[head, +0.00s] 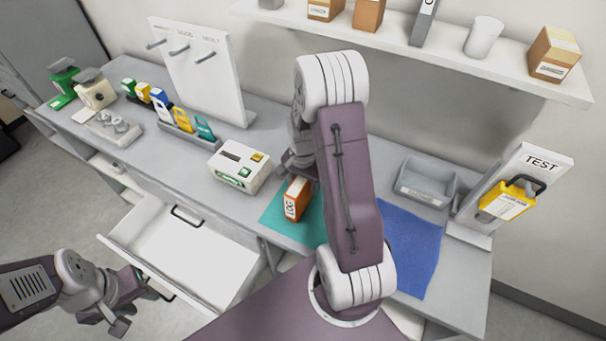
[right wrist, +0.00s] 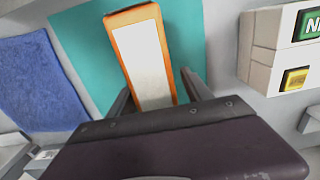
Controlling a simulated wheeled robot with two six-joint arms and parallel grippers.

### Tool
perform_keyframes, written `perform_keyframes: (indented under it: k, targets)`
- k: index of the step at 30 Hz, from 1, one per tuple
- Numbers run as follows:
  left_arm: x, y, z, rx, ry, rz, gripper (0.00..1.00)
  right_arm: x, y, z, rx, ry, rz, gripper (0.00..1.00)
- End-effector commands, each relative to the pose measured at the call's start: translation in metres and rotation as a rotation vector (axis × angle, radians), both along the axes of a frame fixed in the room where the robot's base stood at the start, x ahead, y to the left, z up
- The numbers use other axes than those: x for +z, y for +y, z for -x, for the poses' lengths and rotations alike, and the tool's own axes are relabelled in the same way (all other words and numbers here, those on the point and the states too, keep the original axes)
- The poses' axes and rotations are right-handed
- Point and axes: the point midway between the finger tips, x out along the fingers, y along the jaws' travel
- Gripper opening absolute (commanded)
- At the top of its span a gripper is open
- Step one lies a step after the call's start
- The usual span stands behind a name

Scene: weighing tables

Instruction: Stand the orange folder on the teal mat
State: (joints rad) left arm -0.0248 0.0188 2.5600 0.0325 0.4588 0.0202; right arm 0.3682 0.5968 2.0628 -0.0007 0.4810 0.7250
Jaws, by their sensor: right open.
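The orange folder (head: 296,199), with a white "LOG" label on its spine, stands upright on the teal mat (head: 273,222). In the right wrist view the orange folder (right wrist: 146,58) is above the teal mat (right wrist: 88,42), its near end between my right gripper's (right wrist: 157,95) two spread fingers. That gripper is open and not closed on the folder. In the head view my right arm hides part of the mat, and the right gripper (head: 297,165) shows only partly behind the folder. My left gripper (head: 138,304) is open and empty at the lower left, away from the table.
A white box with green and yellow buttons (head: 239,167) stands left of the mat. A blue mat (head: 413,250) and a grey tray (head: 423,184) lie to the right. An open drawer (head: 185,251) sticks out in front. A shelf (head: 450,52) hangs above.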

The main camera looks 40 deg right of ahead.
Motion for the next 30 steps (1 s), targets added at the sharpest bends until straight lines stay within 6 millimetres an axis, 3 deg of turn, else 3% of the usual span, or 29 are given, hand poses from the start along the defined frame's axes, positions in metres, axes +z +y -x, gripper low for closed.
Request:
perform_keyframes:
  k: [6, 13, 18, 30]
  targets:
    - [-0.004, 0.000, 0.000, 0.000, 0.000, 0.000, 0.36, 0.051, -0.001, -0.001, 0.000, -0.006, 0.003, 0.58]
    - [-0.005, 0.000, 0.000, 0.000, 0.000, 0.000, 0.36, 0.090, 0.000, -0.001, 0.000, -0.003, 0.002, 0.58]
    - [-0.006, 0.000, 0.000, 0.000, 0.000, 0.000, 0.36, 0.100, 0.000, 0.000, 0.000, 0.000, 0.000, 0.58]
    - [-0.005, 0.000, 0.000, 0.000, 0.000, 0.000, 0.36, 0.101, 0.000, 0.000, 0.000, 0.000, 0.000, 0.58]
